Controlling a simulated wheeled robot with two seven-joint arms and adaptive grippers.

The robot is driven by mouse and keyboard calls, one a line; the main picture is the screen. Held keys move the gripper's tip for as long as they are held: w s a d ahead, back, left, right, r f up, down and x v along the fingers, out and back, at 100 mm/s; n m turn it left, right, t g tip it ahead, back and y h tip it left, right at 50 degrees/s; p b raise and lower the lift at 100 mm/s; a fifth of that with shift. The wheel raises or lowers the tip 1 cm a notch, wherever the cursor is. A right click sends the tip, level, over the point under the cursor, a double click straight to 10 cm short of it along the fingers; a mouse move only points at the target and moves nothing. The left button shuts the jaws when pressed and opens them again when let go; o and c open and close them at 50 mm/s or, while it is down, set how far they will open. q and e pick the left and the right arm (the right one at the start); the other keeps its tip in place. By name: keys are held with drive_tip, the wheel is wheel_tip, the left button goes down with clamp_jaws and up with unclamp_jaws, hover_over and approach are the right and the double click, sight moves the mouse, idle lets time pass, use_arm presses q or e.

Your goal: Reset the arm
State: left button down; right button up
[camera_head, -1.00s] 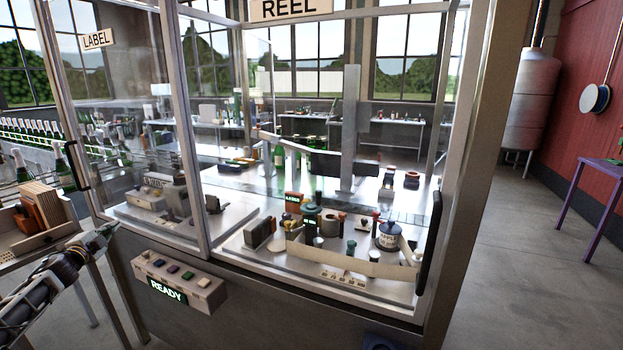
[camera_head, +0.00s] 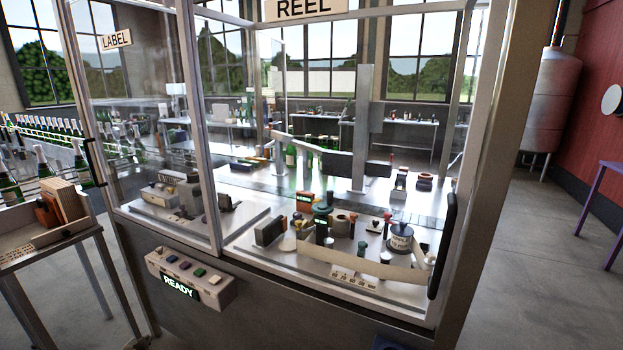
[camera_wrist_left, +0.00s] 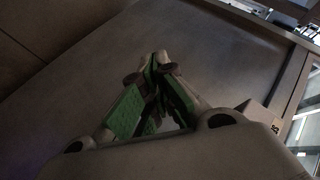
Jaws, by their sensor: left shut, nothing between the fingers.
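My left gripper (camera_wrist_left: 158,68) shows in the left wrist view, its green-padded fingers drawn together at the tips with nothing between them. It is beside a plain grey panel (camera_wrist_left: 225,50), apart from any loose object. In the head view I cannot make out the left gripper or its arm clearly. My right arm and gripper are not in view.
The glazed machine cabinet (camera_head: 213,130) fills the middle, with a button box (camera_head: 190,278) showing READY on its front. Grey floor is open at right.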

use_arm(q)
drive_tip(key=s+d+f+n+g+h, duration=0.1)
drive_tip(key=s+d+f+g, duration=0.2)
drive_tip(key=s+d+f, duration=0.85)
drive_tip(key=s+d+f+n+g+h, duration=0.1)
drive_tip(key=s+d+f+g+h, duration=0.1)
drive_tip(key=s+d+f, duration=1)
drive_tip(key=s+d+f+g, duration=0.1)
drive_tip(key=s+d+f, duration=0.2)
drive_tip(key=s, duration=0.8)
drive_tip(key=s+d+f+g+h, duration=0.1)
drive_tip(key=s+d+f, duration=0.3)
drive_tip(key=s, duration=0.7)
drive_tip(key=s+d+f+g, duration=0.1)
drive_tip(key=s+d+f, duration=0.3)
drive_tip(key=s+d, duration=0.3)
drive_tip(key=s, duration=0.5)
drive_tip(key=shift+f+g+h, duration=0.2)
drive_tip(key=shift+g+h, duration=0.2)
